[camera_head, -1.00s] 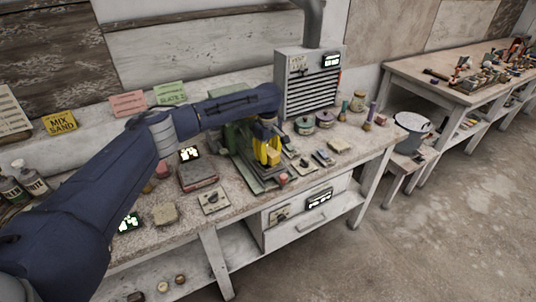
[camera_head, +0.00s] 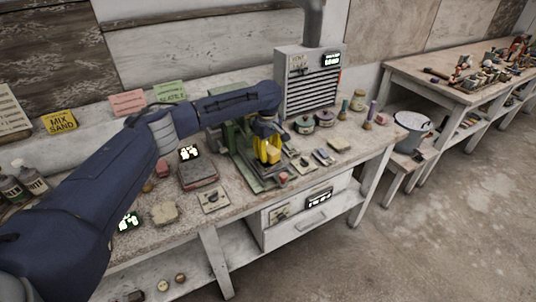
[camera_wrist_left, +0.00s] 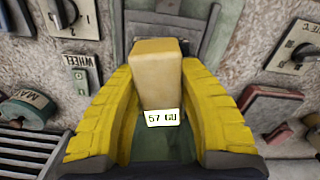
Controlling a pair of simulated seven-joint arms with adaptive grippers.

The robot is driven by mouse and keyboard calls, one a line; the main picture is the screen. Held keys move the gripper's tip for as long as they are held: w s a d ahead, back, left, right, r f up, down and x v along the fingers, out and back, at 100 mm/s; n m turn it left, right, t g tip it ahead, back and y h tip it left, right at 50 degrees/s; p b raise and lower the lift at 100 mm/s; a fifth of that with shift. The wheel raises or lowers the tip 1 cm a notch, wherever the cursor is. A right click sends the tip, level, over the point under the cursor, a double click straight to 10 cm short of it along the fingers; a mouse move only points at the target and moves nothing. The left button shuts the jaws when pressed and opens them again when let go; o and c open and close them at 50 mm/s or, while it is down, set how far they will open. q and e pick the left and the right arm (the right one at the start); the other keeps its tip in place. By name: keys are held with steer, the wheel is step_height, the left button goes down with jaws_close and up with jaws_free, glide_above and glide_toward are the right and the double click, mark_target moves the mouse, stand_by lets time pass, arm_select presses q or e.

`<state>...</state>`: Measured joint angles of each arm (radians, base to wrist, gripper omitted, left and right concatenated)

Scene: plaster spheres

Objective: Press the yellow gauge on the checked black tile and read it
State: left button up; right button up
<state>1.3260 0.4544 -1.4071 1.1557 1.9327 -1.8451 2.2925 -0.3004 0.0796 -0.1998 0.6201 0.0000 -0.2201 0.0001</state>
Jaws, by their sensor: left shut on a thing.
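The gauge (camera_wrist_left: 157,78) is a tan-yellow block with a small white display reading "57 GU" in the left wrist view. My left gripper (camera_head: 267,150) has yellow fingers, and in the wrist view they stand on both sides of the gauge, shut on it. In the head view the fingers are over a green metal fixture (camera_head: 240,143) on the bench, and the gauge cannot be told apart from them. I cannot make out a checked black tile; what is under the gauge is hidden. My right gripper is not in view.
The bench (camera_head: 150,236) is crowded. A louvred grey box (camera_head: 308,90) stands behind the gripper. A knob plate (camera_head: 213,199), a grey-and-red block (camera_head: 197,174) and a lit display (camera_head: 128,222) lie to the left. A bucket (camera_head: 412,128) stands at right, off the bench.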

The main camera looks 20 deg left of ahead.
mark_target(269, 147)
arm_select(q)
steer(key=shift+r, duration=3.1)
steer(key=shift+d+m, duration=0.15)
steer(key=shift+m, duration=0.25)
steer(key=s+d+m, duration=0.5)
steer(key=s+m, duration=0.2)
steer(key=s, duration=0.5)
steer(key=s+a+m, duration=0.2)
steer(key=s, duration=0.6)
steer(key=s+a+m, duration=0.2)
steer(key=s, duration=0.5)
steer(key=shift+s+a+f, duration=0.25)
steer(key=shift+s+a, duration=0.1)
steer(key=shift+w, duration=0.1)
